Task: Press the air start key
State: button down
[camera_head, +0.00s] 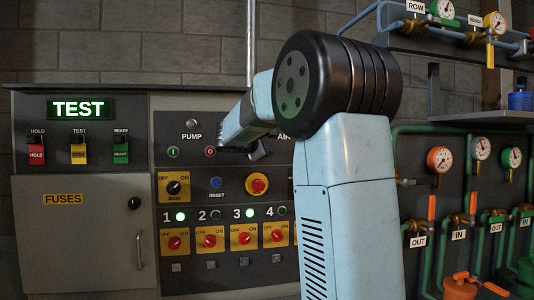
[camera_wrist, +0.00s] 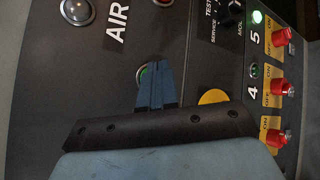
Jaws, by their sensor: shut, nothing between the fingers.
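The control panel carries the AIR label (camera_head: 284,137), which also shows sideways in the wrist view (camera_wrist: 117,23). A round green key (camera_wrist: 143,73), the air start key, sits near that label, partly hidden behind my fingers. A red-marked key (camera_wrist: 163,2) shows at the top edge of the wrist view. My gripper (camera_wrist: 156,66) is shut and empty, its blue-grey fingertips overlapping the green key. I cannot tell whether they touch it. In the head view my gripper (camera_head: 262,152) is at the panel below the AIR label, and my arm hides the air keys.
The PUMP side has a green key (camera_head: 173,152) and a red key (camera_head: 210,152). Below are a blue reset button (camera_head: 216,183), a red emergency button (camera_head: 257,185) and several red rotary switches (camera_head: 174,243). Pipes and gauges (camera_head: 440,159) stand at the right.

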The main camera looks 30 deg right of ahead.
jog(key=shift+w+d, duration=0.1)
jog(key=shift+w, duration=0.25)
dwell(0.7)
jog(key=shift+s, duration=0.15)
dwell(0.3)
jog(key=shift+s+a, duration=0.2)
jog(key=shift+s, duration=0.4)
jog(key=shift+s, duration=0.1)
jog(key=s, duration=0.2)
jog(key=s+a, duration=0.1)
jog(key=s, duration=0.1)
jog(key=shift+s+a, duration=0.2)
jog(key=shift+s, duration=0.1)
dwell(0.8)
